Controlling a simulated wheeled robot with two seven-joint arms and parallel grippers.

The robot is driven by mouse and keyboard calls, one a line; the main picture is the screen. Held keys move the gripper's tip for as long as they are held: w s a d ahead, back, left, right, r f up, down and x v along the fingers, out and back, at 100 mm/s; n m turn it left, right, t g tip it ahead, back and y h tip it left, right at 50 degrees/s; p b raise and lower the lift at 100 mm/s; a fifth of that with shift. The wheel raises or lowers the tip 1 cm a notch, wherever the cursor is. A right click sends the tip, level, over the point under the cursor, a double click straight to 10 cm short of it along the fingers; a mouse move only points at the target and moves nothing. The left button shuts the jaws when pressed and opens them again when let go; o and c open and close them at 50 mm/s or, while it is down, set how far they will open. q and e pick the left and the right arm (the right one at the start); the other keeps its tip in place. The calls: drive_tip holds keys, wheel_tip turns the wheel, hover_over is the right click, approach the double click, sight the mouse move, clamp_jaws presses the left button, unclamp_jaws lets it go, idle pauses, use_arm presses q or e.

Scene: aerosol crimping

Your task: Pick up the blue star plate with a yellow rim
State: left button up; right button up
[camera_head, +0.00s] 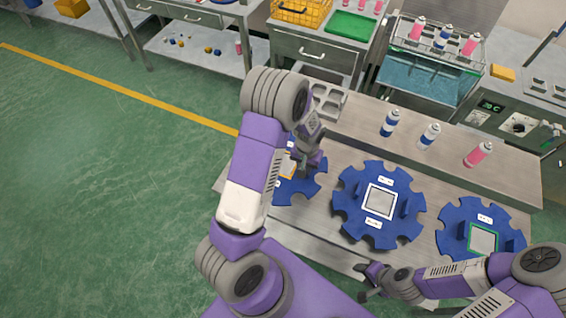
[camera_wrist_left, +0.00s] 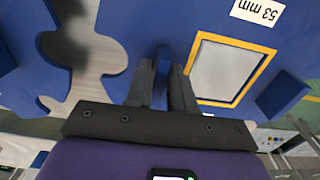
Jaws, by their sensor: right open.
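The blue star plate with a yellow rim (camera_head: 313,187) lies on the steel table at the left end of a row of plates, partly hidden by my left arm. In the left wrist view its yellow-rimmed square window (camera_wrist_left: 225,72) and a "53 mm" label show. My left gripper (camera_head: 311,165) is over this plate. In the wrist view its two fingers (camera_wrist_left: 168,85) stand either side of what looks like a blue upright tab; whether they press on it I cannot tell. Another upright tab (camera_wrist_left: 283,95) shows at right. My right gripper (camera_head: 365,282) is open and empty at the table's front edge.
A blue star plate with a white rim (camera_head: 350,208) lies in the middle, and one with a green rim (camera_head: 453,240) at the right. A grey tray (camera_head: 328,101) sits at the back left.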

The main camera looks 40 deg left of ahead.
use_arm(q)
clamp_jaws()
drive_tip(key=shift+r, duration=0.1)
wheel_tip(320, 180, up, 9)
drive_tip(key=shift+r+p, duration=0.2)
drive_tip(key=shift+p, duration=0.4)
drive_tip(key=shift+f+b, duration=1.65)
drive_tip(key=shift+f, duration=0.35)
